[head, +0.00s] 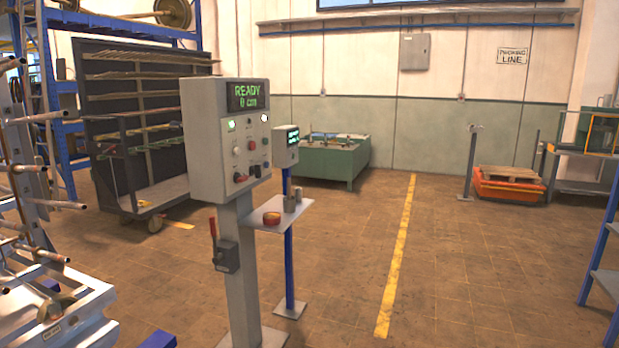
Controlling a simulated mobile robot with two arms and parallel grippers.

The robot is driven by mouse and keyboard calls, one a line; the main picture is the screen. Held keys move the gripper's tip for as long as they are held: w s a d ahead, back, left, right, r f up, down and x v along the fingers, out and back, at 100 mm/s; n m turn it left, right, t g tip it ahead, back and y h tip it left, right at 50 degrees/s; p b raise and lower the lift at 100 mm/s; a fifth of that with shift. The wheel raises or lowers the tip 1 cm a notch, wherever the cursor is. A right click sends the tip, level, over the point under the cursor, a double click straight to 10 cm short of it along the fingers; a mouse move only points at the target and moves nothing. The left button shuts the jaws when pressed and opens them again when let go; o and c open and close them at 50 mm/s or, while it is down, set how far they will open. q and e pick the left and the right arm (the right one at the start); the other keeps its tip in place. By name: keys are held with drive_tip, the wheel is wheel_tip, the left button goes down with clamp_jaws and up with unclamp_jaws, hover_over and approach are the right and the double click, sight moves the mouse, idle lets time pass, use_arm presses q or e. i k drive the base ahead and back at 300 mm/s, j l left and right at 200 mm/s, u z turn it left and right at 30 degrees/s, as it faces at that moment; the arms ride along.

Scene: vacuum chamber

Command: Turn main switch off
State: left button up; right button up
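A grey control box (225,140) stands on a grey post (240,290) left of centre. Its green display (248,95) reads "READY 0 cm". Its front carries lit lamps, several knobs and buttons, and a red one (240,178) low on the left. Lower on the post is a dark switch box (227,257) with a red lever handle (213,228) pointing up. No label on this switch can be read, so I cannot tell for sure that it is the main switch. Neither of my grippers shows in the head view.
A small shelf (270,213) on the post holds a reddish round item (271,219) and grey cylinders. A second display stands on a blue post (289,250). A metal rack (30,150) and pale machine (60,310) fill the left. Floor right of the yellow line (400,250) is mostly clear.

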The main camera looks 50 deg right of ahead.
sight(237, 178)
drive_tip(key=z, duration=1.25)
drive_tip(key=i, duration=0.5)
